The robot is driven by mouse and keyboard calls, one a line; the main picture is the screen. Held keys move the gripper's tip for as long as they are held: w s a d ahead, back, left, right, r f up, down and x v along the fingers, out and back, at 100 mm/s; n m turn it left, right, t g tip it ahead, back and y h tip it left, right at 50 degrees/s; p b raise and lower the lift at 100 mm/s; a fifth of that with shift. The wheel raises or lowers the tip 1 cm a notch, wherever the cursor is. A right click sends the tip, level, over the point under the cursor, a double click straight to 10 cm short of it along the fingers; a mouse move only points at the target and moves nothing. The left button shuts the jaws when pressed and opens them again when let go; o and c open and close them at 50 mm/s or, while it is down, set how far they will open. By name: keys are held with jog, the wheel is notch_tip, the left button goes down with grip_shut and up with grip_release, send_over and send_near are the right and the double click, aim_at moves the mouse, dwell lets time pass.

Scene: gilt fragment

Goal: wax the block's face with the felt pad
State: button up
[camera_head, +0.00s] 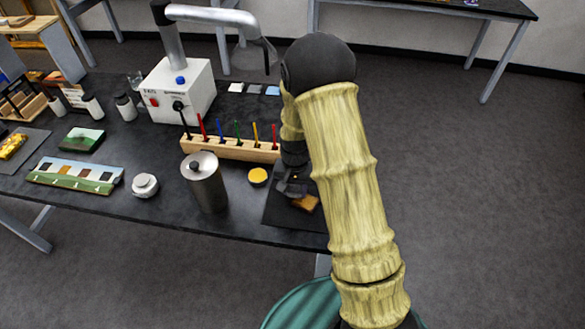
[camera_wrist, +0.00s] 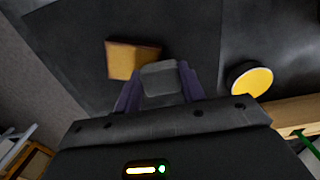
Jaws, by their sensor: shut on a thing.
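My gripper (camera_head: 292,190) is low over the dark mat (camera_head: 285,213) near the table's right end, partly hidden behind my arm. In the wrist view my gripper (camera_wrist: 158,88) is shut on a grey felt pad (camera_wrist: 160,77), held between its two fingers. The block (camera_wrist: 130,61), golden brown, lies on the mat just left of the pad in that view; it also shows in the head view (camera_head: 308,204) beside the fingertips. I cannot tell whether the pad touches the block. A round tin with yellow contents, likely wax (camera_head: 258,176), stands left of the mat; it shows in the wrist view (camera_wrist: 252,81).
A steel canister (camera_head: 205,184) stands left of the tin. A wooden rack (camera_head: 230,149) with several coloured tools is behind them. A white box (camera_head: 178,90) with an extraction arm stands farther back. A small white pot (camera_head: 145,186) and painted pieces lie leftward.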

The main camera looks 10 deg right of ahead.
aim_at(297, 190)
jog(key=r, duration=0.1)
jog(key=r+p, duration=0.1)
jog(key=r, duration=0.1)
jog(key=shift+s+d+r+p, duration=0.15)
jog(key=shift+d+r+p, duration=0.15)
jog(key=shift+r+p, duration=0.1)
jog(key=shift+a+r+p, duration=0.2)
jog(key=shift+r+p, duration=0.25)
jog(key=shift+r, duration=0.05)
jog(key=shift+a+r+p, duration=0.2)
jog(key=shift+r+p, duration=0.25)
jog(key=shift+r, duration=0.05)
jog(key=shift+d+r+p, duration=0.15)
jog(key=shift+r+p, duration=0.5)
jog(key=shift+r, duration=0.25)
jog(key=shift+f, duration=0.15)
